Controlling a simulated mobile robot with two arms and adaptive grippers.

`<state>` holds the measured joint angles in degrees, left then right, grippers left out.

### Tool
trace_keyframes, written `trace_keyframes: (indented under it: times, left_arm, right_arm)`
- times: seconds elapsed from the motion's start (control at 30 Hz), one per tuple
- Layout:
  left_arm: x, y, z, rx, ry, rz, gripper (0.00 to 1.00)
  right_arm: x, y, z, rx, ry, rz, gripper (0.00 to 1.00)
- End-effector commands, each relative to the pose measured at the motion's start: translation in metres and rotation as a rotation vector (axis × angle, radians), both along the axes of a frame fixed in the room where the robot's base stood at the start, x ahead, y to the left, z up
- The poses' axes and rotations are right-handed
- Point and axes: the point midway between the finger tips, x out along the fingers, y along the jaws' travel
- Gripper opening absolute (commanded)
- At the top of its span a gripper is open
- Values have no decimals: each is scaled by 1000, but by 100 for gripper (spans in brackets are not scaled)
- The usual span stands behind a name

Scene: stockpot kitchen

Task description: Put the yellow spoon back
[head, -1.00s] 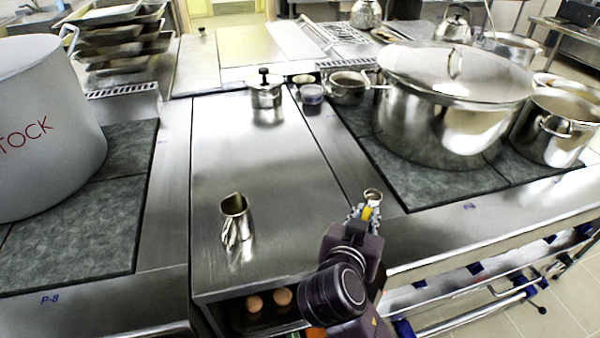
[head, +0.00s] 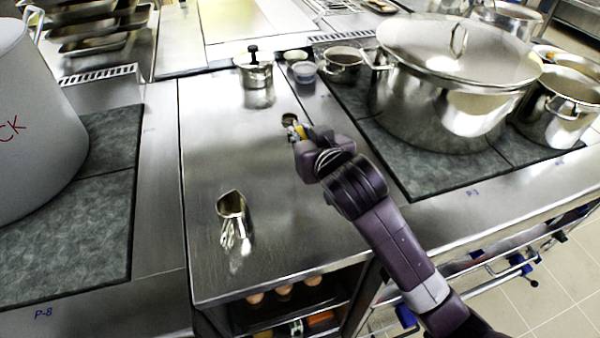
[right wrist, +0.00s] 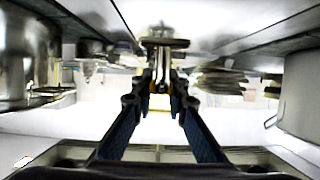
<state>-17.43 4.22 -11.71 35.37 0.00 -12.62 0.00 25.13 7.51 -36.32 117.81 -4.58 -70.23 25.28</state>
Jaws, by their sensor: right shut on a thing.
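My right gripper (head: 296,134) is over the middle steel counter, shut on the yellow spoon (head: 290,119). The spoon's metal bowl sticks out past the fingertips, and a bit of yellow handle shows between the fingers. Most of the handle is hidden by the gripper. In the right wrist view the two fingers of the gripper (right wrist: 162,103) come together on the spoon, whose metal end (right wrist: 164,43) shows beyond them. I cannot tell how far the spoon is above the counter. My left gripper is not in view.
A steel pitcher (head: 232,206) stands at the counter's front left. A small lidded pot (head: 254,72), small bowls (head: 304,72) and a saucepan (head: 343,66) stand behind. A large lidded stockpot (head: 440,110) is on the right. The counter's middle (head: 215,140) is clear.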

Motion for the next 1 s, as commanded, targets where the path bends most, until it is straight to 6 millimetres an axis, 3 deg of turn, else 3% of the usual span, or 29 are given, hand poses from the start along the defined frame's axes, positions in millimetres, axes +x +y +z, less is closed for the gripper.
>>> trace_keyframes:
  times: [0.03,0.1,0.3,0.47,0.7,1.0]
  left_arm:
    - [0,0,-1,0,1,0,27]
    - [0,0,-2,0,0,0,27]
    - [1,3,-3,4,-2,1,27]
    - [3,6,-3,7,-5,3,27]
    - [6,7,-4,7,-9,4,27]
    - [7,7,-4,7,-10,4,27]
  right_arm:
    - [-1,-1,-18,-5,7,0,0]
    - [-1,-1,-36,-3,5,-1,0]
    - [-1,0,-73,-3,1,0,0]
    - [0,0,-84,0,0,-1,0]
    - [0,0,-119,-1,1,-1,0]
    - [0,0,-124,0,-1,0,0]
